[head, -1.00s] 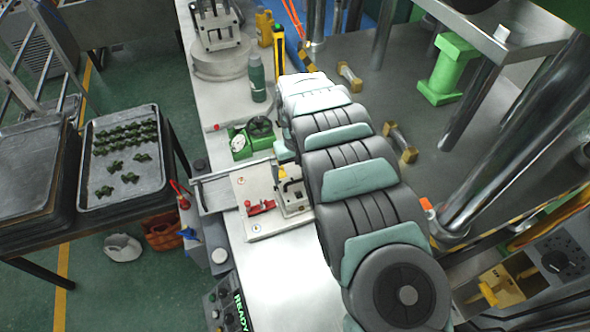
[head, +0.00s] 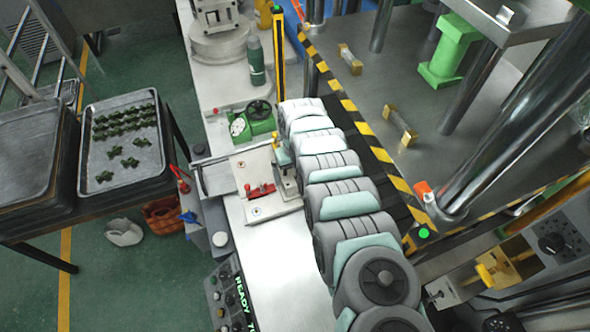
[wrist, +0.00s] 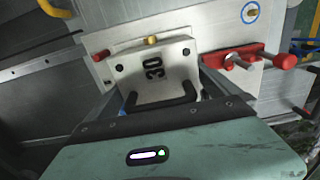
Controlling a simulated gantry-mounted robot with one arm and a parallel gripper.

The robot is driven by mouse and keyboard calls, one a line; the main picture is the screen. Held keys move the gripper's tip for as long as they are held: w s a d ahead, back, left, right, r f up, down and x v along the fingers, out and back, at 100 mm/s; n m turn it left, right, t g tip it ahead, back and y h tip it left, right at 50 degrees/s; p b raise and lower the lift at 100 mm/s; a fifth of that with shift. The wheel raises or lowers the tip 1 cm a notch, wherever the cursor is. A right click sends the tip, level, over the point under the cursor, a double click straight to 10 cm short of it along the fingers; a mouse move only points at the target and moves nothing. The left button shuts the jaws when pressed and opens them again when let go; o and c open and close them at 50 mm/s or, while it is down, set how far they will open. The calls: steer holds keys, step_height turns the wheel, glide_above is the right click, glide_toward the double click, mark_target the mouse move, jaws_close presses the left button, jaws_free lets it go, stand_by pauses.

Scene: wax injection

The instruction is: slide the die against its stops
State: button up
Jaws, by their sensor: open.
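The die (wrist: 155,72) is a pale block marked 30, with a dark U-shaped handle (wrist: 162,106) on its near side. In the wrist view it sits on a light fixture plate (wrist: 232,20), near a yellow-tipped pin (wrist: 151,40) and small red-capped parts (wrist: 102,56). Whether it touches any stop is unclear. My gripper (wrist: 168,104) is open at the handle, its fingers partly hidden by the wrist housing; no grip shows. In the head view my gripper (head: 284,162) is low over the right side of the fixture plate (head: 250,165), and the die is mostly hidden.
A red toggle clamp (head: 262,190) stands on the plate and shows in the wrist view (wrist: 245,57). A striped edge (head: 372,148) and press posts (head: 478,165) lie right.

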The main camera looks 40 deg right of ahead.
steer(key=shift+c, duration=0.4)
steer(key=c, duration=1.7)
steer(key=shift+s+d+f+b, duration=0.1)
steer(key=shift+s+d+b, duration=0.25)
steer(key=shift+d, duration=0.45)
steer(key=o, duration=1.8)
steer(key=shift+d, duration=0.1)
steer(key=shift+r, duration=0.2)
steer(key=shift+r, duration=5.3)
